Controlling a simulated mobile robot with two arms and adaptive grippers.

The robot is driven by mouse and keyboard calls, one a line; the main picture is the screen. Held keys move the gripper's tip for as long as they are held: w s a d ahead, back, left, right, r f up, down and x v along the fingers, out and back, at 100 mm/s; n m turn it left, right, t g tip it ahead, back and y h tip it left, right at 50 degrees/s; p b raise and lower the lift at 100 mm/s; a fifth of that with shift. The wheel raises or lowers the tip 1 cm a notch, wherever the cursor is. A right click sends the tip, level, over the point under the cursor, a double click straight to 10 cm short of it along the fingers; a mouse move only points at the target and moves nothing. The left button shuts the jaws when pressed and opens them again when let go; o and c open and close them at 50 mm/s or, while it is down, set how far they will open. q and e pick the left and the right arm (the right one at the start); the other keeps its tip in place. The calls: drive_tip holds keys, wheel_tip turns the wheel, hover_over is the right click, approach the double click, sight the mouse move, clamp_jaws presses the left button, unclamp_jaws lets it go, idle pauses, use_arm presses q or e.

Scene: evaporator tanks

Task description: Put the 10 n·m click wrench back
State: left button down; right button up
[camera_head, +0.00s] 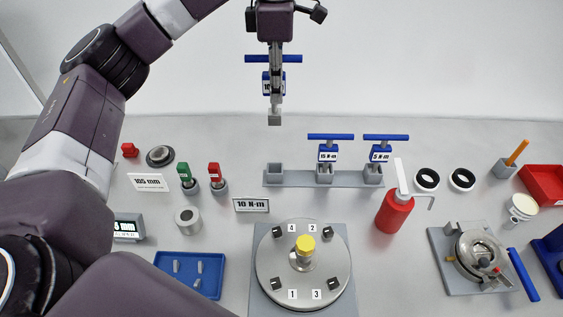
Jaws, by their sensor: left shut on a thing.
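A click wrench with a blue T-handle (288,58) and blue body hangs upright in my left gripper (276,88), which is shut on it. The gripper covers much of its body and label. The wrench is in the air above and behind the grey rack (300,180), apart from it. The rack's left holder (275,173) is empty. The 15 N·m wrench (327,153) stands in the middle holder and the 5 N·m wrench (380,153) in the right one. A "10 N·m" sign (251,205) is in front of the left holder. My right gripper is not visible.
Green (184,172) and red (214,173) handled tools stand left of the rack. A red bottle (394,211) stands just right of it. A round numbered plate (275,268) with a yellow-topped centre is in front. A blue tray (208,263) lies front left.

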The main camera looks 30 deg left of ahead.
sight(275, 114)
use_arm(q)
drive_tip(key=f, duration=0.3)
drive_tip(key=s+f, duration=0.1)
drive_tip(key=f, duration=0.2)
drive_tip(key=shift+s, duration=0.1)
drive_tip(key=f, duration=0.4)
drive_tip(key=f+p, duration=0.1)
drive_tip(key=f, duration=0.4)
drive_tip(key=f+p, duration=0.1)
drive_tip(key=f, duration=0.3)
drive_tip(key=shift+w+f, duration=0.15)
drive_tip(key=shift+w, duration=0.1)
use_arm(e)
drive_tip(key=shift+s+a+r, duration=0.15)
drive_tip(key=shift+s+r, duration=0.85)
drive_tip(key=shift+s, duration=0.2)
use_arm(q)
drive_tip(key=shift+f, duration=0.15)
drive_tip(key=c, duration=1.9)
unclamp_jaws()
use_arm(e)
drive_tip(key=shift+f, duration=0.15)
